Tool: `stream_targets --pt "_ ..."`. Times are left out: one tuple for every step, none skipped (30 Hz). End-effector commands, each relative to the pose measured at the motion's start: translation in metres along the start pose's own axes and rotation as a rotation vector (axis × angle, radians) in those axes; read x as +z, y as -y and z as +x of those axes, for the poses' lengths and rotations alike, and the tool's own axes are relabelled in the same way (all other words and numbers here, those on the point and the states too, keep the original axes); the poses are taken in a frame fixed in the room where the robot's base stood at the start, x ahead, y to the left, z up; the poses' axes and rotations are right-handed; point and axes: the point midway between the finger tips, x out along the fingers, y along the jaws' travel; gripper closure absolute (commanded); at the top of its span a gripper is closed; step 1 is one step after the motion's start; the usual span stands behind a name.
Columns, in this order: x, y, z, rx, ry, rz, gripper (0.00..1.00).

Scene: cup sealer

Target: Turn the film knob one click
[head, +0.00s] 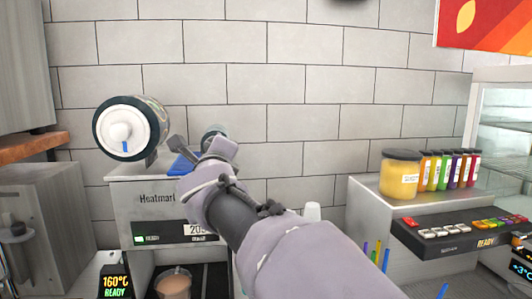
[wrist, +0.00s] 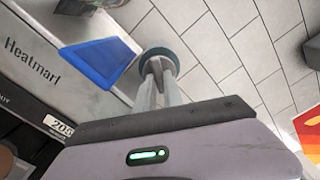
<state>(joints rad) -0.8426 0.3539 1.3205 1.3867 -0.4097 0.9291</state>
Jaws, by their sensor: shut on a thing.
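The sealer (head: 140,220) is a grey machine lettered "Heatmark", with a large film roll (head: 125,130) on top at its left. The film knob (wrist: 170,54) is a round, grey-teal piece at the top right of the machine. It also shows in the head view (head: 213,130), partly behind my gripper. My gripper (wrist: 157,75) is shut on the knob's raised grip, with its fingers on either side. A blue plate (wrist: 100,60) lies on the machine top beside the knob. My gripper and forearm hide part of the machine's right side in the head view.
A cup with a brown drink (head: 173,284) stands in the sealer's bay. At right, a counter holds a yellow jar (head: 400,174), several coloured bottles (head: 450,169) and a black button panel (head: 460,232). A tiled wall (head: 300,85) stands behind.

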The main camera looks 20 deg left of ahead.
Motion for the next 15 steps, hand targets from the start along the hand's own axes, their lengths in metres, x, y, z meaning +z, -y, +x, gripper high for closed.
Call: stream_targets --pt "-0.0009 -0.0015 0.0003 0.002 -0.001 0.002 1.00" --pt "-0.0008 -0.0014 0.0003 0.002 -0.001 0.003 1.00" --pt "-0.0009 -0.0015 0.0003 0.002 -0.001 0.004 1.00" --pt "-0.0009 -0.0015 0.0003 0.002 -0.001 0.004 1.00" --pt "-0.0009 -0.0015 0.0003 0.002 -0.001 0.004 1.00" --pt "-0.0009 -0.0016 0.0003 0.002 -0.002 0.004 1.00" --pt "-0.0009 -0.0016 0.0003 0.002 -0.002 0.004 1.00" --pt "-0.0009 -0.0016 0.0003 0.002 -0.002 0.004 1.00" --pt "-0.0010 -0.0016 0.0003 0.003 -0.002 0.004 1.00" --pt "-0.0010 -0.0017 0.0003 0.003 -0.002 0.004 1.00" --pt "-0.0010 -0.0017 0.0003 0.003 -0.002 0.004 1.00" --pt "-0.0010 -0.0017 0.0003 0.003 -0.002 0.004 0.84" --pt "-0.0010 -0.0017 0.0003 0.003 -0.002 0.004 0.78" --pt "-0.0009 -0.0016 0.0003 0.002 -0.001 0.004 0.73" --pt "-0.0008 -0.0014 0.0003 0.002 -0.001 0.003 0.66"
